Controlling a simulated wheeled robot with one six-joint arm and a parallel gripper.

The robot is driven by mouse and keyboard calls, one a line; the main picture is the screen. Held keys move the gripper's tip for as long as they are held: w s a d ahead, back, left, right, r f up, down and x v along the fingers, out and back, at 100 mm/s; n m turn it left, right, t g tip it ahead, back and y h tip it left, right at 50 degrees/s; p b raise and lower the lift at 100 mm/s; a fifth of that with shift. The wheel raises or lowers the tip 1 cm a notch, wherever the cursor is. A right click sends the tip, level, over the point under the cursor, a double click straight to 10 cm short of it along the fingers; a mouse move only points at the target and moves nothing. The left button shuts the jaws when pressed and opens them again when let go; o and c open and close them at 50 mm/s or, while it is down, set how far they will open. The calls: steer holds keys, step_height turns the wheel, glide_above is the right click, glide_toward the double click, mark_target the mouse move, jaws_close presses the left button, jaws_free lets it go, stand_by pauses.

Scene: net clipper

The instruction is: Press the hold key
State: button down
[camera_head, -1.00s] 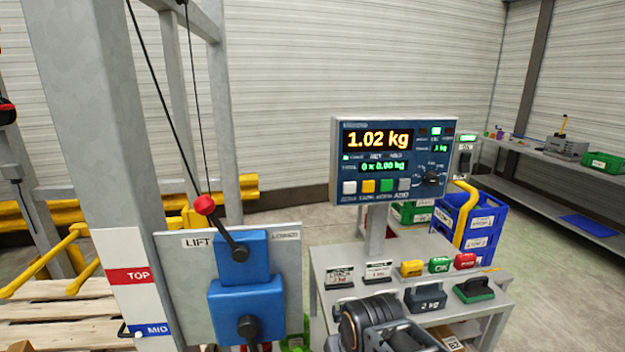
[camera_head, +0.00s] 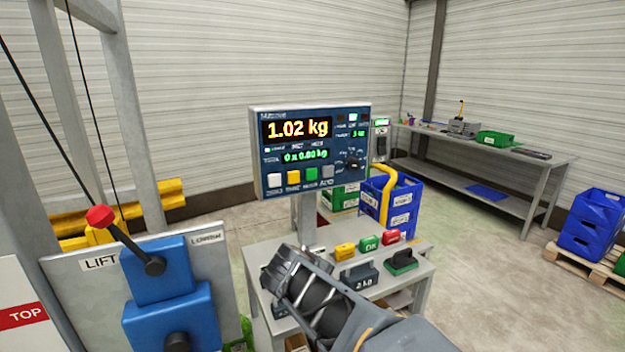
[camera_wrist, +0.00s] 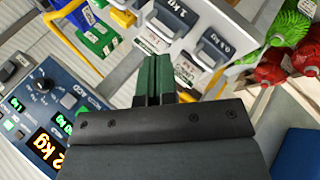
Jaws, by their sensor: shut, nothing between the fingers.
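The scale's display panel (camera_head: 311,150) stands on a post and reads 1.02 kg. Along its lower edge are a white key (camera_head: 274,180), a yellow key (camera_head: 292,177), a green key (camera_head: 310,174) and a grey key (camera_head: 327,171). Their small labels are too blurred to tell which is hold. A knob (camera_head: 353,160) is to their right. In the wrist view, my gripper (camera_wrist: 155,62) is shut and empty, its fingers apart from the panel (camera_wrist: 42,110), which shows tilted at the left. In the head view, my arm is below the panel and the fingertips cannot be made out.
Below is a table (camera_head: 420,290) with yellow, green and red blocks and a 2 kg weight (camera_head: 357,275). The lift board's red-knobbed lever (camera_head: 100,216) is at left. Blue crates (camera_head: 392,203) stand behind. Open floor lies to the right.

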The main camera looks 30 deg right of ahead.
mark_target(311, 174)
steer(key=w+d+r+n+t+h+b, duration=0.2)
steer(key=w+d+r+n+t+h, duration=0.5)
steer(key=w+d+r+n, duration=0.6)
steer(key=shift+r+n+h, duration=0.4)
steer(key=shift+r+h, duration=0.15)
steer(key=shift+h, duration=0.25)
steer(key=shift+w+d, duration=0.1)
steer(key=shift+w, duration=0.05)
steer(key=w+d+p, duration=0.1)
steer(key=w+p, duration=0.2)
steer(key=w, duration=0.5)
steer(key=shift+w+p, duration=0.25)
steer(key=shift+p, duration=0.05)
steer(key=shift+w+d, duration=0.1)
steer(key=shift+w, duration=0.05)
stand_by(0.9)
steer(key=shift+w, duration=0.3)
